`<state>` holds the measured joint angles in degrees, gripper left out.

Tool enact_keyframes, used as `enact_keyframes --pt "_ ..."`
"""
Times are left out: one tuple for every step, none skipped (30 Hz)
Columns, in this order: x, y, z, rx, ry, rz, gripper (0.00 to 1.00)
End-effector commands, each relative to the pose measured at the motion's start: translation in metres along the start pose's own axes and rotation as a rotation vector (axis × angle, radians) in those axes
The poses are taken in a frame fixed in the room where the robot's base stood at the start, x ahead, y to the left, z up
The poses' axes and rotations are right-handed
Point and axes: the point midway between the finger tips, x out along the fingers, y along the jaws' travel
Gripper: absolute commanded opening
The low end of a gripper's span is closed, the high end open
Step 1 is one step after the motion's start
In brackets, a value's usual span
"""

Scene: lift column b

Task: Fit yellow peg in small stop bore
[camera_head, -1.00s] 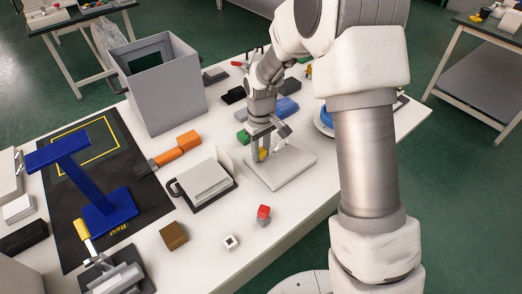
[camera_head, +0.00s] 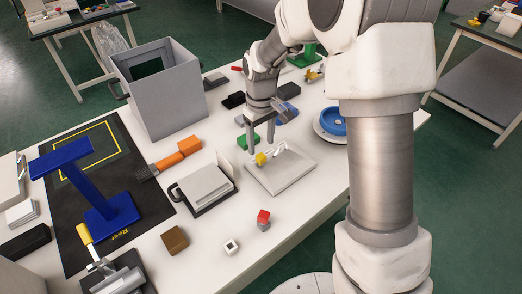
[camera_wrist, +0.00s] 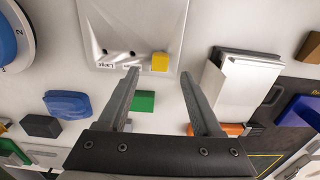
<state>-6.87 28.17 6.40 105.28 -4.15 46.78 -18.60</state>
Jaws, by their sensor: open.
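The yellow peg (camera_head: 261,159) shows as a small yellow block at the edge of a pale grey plate (camera_head: 285,175). In the wrist view the yellow peg (camera_wrist: 159,61) stands on the plate (camera_wrist: 150,20) beside a row of two dark bores (camera_wrist: 118,52). A label reading "start" lies by one bore; another label is partly covered by a finger. I cannot tell whether the peg sits in a bore. My gripper (camera_wrist: 160,75) is open and empty, its fingertips apart on either side of the peg's line. In the head view my gripper (camera_head: 264,149) is just above the peg.
A green block (camera_head: 247,140) lies behind the plate. A grey box on a black base (camera_head: 208,184) stands left of it, and a blue ring dish (camera_head: 333,121) to the right. A red-topped block (camera_head: 263,217) and white block (camera_head: 231,246) lie in front. Table space between is clear.

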Motion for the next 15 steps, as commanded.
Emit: enact_keyframes --pt "-0.017 0.001 -0.001 0.000 0.005 0.002 0.66" --pt "-0.025 0.000 -0.001 0.000 0.005 0.002 0.66" --pt "-0.035 0.000 -0.001 0.000 0.005 0.002 0.66" --pt "-0.042 0.000 -0.001 0.000 0.005 0.002 0.66" --pt "-0.049 0.000 -0.001 0.000 0.004 0.002 0.66" --pt "-0.058 0.000 -0.001 0.000 0.004 0.002 0.66" --pt "-0.064 0.000 -0.001 0.000 0.005 0.002 0.66" --pt "-0.070 0.000 -0.001 0.000 0.004 0.002 0.66" --pt "-0.077 0.000 -0.001 0.000 0.003 0.001 0.66" --pt "-0.082 0.000 -0.001 0.000 0.003 0.001 0.66" --pt "-0.087 0.000 -0.001 0.000 0.003 0.001 0.66" --pt "-0.092 0.000 -0.001 0.000 0.003 0.001 0.66" --pt "-0.095 0.000 -0.001 0.000 0.003 0.001 0.66" --pt "-0.098 0.000 -0.001 0.000 0.001 0.000 0.66" --pt "-0.101 0.000 0.000 0.000 0.000 0.000 0.66"
